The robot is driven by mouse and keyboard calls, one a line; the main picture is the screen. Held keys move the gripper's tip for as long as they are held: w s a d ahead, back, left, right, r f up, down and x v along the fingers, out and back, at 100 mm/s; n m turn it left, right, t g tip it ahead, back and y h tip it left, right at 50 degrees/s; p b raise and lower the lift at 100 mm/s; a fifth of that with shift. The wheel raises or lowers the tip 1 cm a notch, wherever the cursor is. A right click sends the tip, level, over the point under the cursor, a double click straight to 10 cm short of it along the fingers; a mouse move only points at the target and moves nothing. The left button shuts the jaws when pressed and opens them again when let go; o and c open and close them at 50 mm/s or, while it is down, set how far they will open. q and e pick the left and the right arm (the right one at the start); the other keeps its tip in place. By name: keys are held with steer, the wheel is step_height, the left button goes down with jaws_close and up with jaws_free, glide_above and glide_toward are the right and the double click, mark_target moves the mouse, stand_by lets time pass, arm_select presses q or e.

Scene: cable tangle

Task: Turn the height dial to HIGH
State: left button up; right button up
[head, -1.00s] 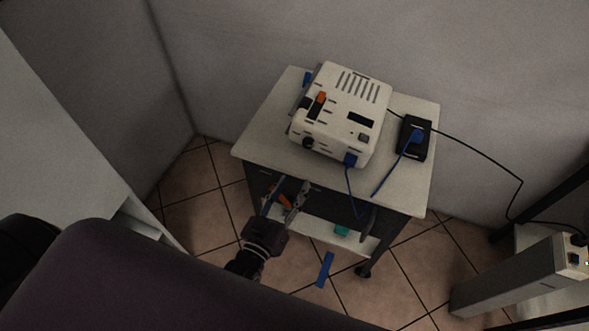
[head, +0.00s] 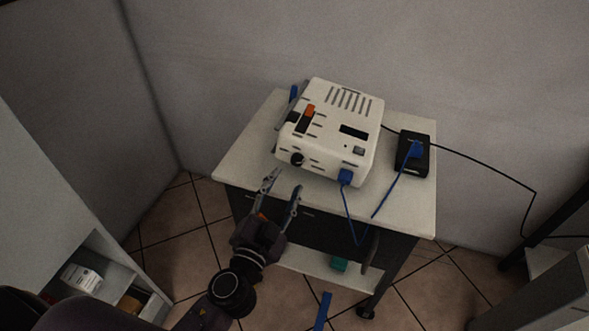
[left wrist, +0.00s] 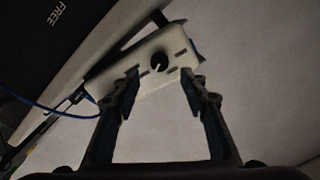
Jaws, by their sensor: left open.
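The height dial, a round black knob (head: 297,159), is on the front left of a white box-shaped device (head: 362,107). In the left wrist view the black dial (left wrist: 159,61) shows on the device's pale face (left wrist: 110,66), between and beyond my fingers. My left gripper (head: 283,186) is open and empty, in front of the device and a little below the dial, not touching it. Its two fingers also frame the dial in the left wrist view (left wrist: 164,82). The dial's markings are too small to read. My right gripper does not show.
The device stands on a small white-topped cart (head: 245,150). A blue cable (head: 352,222) hangs from its front over the cart edge. A black box (head: 412,154) with a blue plug sits to the right. A shelf unit (head: 100,262) stands at the lower left.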

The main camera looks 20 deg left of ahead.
mark_target(296, 163)
arm_select(q)
steer(key=w+p, duration=0.1)
steer(key=w, duration=0.4)
steer(key=shift+w+d+p, duration=0.1)
steer(key=shift+w+p, duration=0.2)
steer(key=shift+w, duration=0.8)
jaws_close()
steer(key=shift+f+m, duration=0.1)
steer(key=shift+m, duration=1.3)
jaws_free()
